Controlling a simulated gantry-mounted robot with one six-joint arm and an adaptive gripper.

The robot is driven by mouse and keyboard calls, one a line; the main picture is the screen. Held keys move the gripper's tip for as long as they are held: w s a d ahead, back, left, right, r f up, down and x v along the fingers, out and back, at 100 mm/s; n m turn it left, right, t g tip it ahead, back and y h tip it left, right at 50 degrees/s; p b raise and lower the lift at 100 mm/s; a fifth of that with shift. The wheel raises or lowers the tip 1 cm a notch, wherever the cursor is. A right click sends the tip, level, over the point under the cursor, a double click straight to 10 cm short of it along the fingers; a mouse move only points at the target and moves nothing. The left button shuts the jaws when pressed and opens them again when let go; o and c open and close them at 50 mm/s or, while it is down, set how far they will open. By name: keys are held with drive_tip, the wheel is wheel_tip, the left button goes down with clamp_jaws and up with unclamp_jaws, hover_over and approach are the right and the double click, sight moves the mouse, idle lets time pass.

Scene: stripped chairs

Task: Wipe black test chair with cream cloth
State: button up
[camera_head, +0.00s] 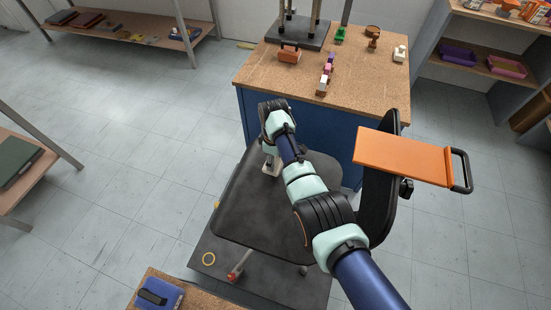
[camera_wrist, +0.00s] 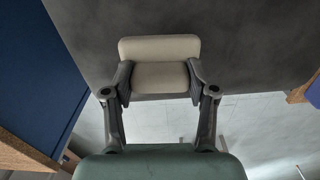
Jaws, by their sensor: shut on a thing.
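The black chair stands in the middle of the head view. Its flat dark seat (camera_head: 265,215) faces up and its backrest (camera_head: 377,205) stands at the right. My gripper (camera_wrist: 160,80) is shut on the cream cloth (camera_wrist: 160,48), a folded pad gripped between both fingers. The dark seat (camera_wrist: 240,45) fills the upper part of the wrist view behind the cloth. I cannot tell whether the cloth touches the seat. My arm covers part of the seat.
A blue workbench (camera_head: 300,120) with a cork-coloured top stands just beyond the seat, close to my wrist. An orange board (camera_head: 405,157) juts out by the backrest. A blue item (camera_head: 158,293) lies on a low surface at the front. Open floor (camera_head: 130,140) is left.

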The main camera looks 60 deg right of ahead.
drive_tip(key=shift+r+p, duration=1.75)
drive_tip(key=shift+r, duration=0.35)
